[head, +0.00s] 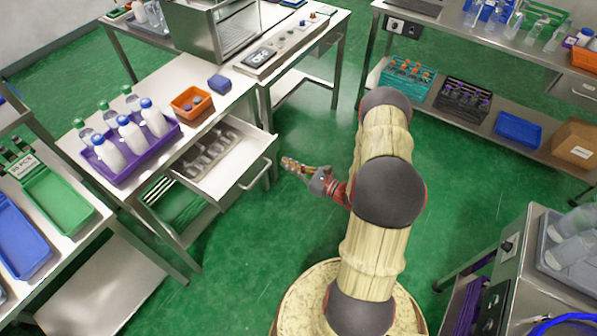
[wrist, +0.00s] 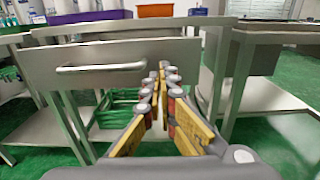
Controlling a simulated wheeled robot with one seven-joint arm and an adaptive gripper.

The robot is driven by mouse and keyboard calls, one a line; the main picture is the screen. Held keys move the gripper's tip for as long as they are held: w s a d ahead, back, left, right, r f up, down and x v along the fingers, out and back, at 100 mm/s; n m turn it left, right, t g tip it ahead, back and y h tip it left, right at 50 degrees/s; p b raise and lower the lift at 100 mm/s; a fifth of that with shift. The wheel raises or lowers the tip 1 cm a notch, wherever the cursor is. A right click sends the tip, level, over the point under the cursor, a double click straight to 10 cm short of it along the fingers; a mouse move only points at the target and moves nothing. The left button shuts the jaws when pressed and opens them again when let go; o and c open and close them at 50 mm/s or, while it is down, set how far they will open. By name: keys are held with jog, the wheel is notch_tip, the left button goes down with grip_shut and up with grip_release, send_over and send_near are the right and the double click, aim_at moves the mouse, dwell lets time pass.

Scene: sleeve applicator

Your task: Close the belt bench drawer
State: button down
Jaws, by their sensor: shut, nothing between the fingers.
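The belt bench drawer (head: 216,160) is pulled out from the bench in the head view. Small grey items lie inside it, and its handle (head: 254,174) is on the front face. In the wrist view the drawer front (wrist: 112,62) faces me, with its bar handle (wrist: 100,67) on the left part. My gripper (head: 286,161) is shut and empty, to the right of the drawer and apart from it in the head view. In the wrist view its fingers (wrist: 160,80) overlap the right part of the drawer front; I cannot tell the exact gap.
On the bench stand a purple tray (head: 118,178) of white bottles, an orange bin (head: 192,103) and a blue box (head: 220,83). A second table (head: 262,72) with a grey machine adjoins behind. Green floor (head: 245,240) is clear in front of the drawer.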

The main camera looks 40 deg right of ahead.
aim_at(268, 154)
jog(key=b+x, duration=0.1)
jog(key=x, duration=0.5)
jog(key=shift+d, duration=0.1)
